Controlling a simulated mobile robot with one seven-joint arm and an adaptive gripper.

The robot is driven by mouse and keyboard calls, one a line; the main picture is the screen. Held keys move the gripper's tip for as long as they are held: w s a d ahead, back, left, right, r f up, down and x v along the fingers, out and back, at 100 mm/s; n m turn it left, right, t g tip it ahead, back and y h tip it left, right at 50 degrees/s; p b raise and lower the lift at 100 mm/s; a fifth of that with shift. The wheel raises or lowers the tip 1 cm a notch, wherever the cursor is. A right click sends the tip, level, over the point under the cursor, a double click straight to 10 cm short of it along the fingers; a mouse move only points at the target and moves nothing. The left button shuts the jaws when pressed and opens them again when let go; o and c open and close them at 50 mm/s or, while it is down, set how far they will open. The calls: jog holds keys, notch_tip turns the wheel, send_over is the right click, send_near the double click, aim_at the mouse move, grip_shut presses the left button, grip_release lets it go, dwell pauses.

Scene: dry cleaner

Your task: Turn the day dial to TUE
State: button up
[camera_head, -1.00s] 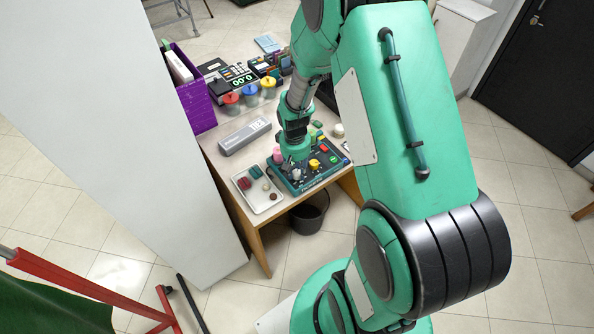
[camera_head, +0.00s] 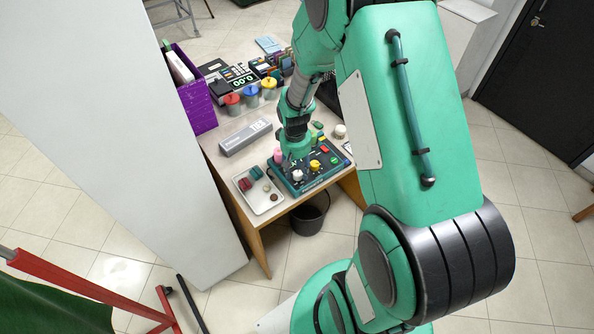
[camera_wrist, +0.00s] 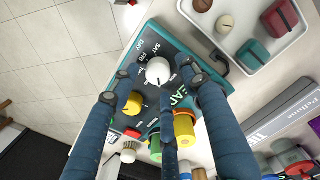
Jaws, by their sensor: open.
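The control panel (camera_head: 325,170) is a dark teal box at the table's front edge. In the wrist view the panel (camera_wrist: 181,45) carries a white round dial (camera_wrist: 158,70), with day labels such as SAT and FRI beside it. The dial's pointer is too small to read surely. The white dial also shows in the head view (camera_head: 298,175). My gripper (camera_head: 292,160) is over the panel's left part. In the wrist view my gripper (camera_wrist: 158,82) has its blue fingers spread around the white dial, with nothing held. I cannot tell whether they touch it.
A yellow knob (camera_wrist: 133,103) sits close to the white dial, near one finger. A yellow cylinder (camera_wrist: 184,128) stands near another finger. A pale tray (camera_head: 262,203) with small items lies left of the panel. A grey box (camera_head: 245,137) lies behind the tray.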

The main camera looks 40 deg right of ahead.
notch_tip(320, 180, up, 11)
jog(key=shift+a, duration=0.15)
dwell(0.4)
jog(key=shift+f, duration=0.1)
dwell(0.4)
notch_tip(320, 180, up, 19)
jog(key=n+t, duration=0.1)
jog(key=t, duration=0.2)
send_over(295, 173)
jog(key=s+a, duration=0.5)
jog(key=a, duration=0.4)
jog(key=s+a+r+t, duration=0.1)
jog(key=s+a+r, duration=0.3)
jog(key=s, duration=0.3)
jog(key=s+a+r+n+t, duration=0.1)
jog(key=s+a+r, duration=0.3)
jog(key=s+r, duration=0.3)
jog(key=shift+t, duration=0.3)
jog(key=o, duration=1.4)
jog(key=shift+w, duration=0.1)
